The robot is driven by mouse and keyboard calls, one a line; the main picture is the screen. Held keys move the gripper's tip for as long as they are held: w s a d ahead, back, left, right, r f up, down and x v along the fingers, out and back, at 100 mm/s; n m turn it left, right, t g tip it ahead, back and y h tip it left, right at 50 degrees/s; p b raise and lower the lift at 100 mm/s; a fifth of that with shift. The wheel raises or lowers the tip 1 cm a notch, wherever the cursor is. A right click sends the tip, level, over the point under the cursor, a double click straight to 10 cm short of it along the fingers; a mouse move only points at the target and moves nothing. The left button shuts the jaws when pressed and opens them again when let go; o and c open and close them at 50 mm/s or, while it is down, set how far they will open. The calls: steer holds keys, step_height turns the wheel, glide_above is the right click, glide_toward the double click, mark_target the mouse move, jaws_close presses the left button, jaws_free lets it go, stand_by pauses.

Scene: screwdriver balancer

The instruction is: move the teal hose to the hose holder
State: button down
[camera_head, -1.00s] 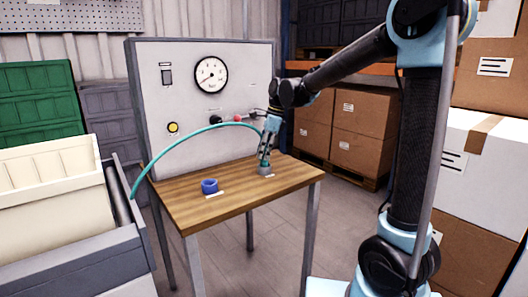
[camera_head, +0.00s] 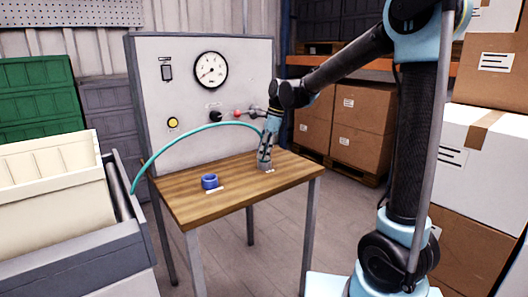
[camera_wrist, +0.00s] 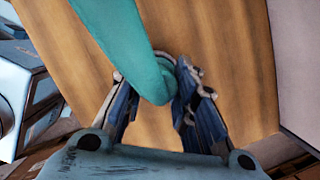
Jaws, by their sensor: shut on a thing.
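The teal hose (camera_head: 205,127) arcs from the crate side at the left, up across the front of the panel, and down to my gripper (camera_head: 265,163) at the right part of the wooden table. In the wrist view the hose (camera_wrist: 132,40) runs down from the top, and its rounded end lies between the two fingers of my gripper (camera_wrist: 158,88), which are shut on it. A small grey piece at the fingertips, by a white label on the table, looks like the hose holder; the fingers largely cover it, so I cannot tell whether the hose touches it.
A blue ring (camera_head: 209,181) lies on the wooden table (camera_head: 235,197), left of my gripper. A grey panel (camera_head: 150,95) with a gauge (camera_head: 211,70) and knobs stands behind. Cardboard boxes (camera_head: 356,120) stand at the right. The table's front is clear.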

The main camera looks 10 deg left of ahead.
steer(key=shift+f, duration=0.1)
steer(key=c, duration=1.2)
jaws_free()
steer(key=v, duration=1.2)
steer(key=shift+w, duration=0.1)
steer(key=shift+f, duration=0.1)
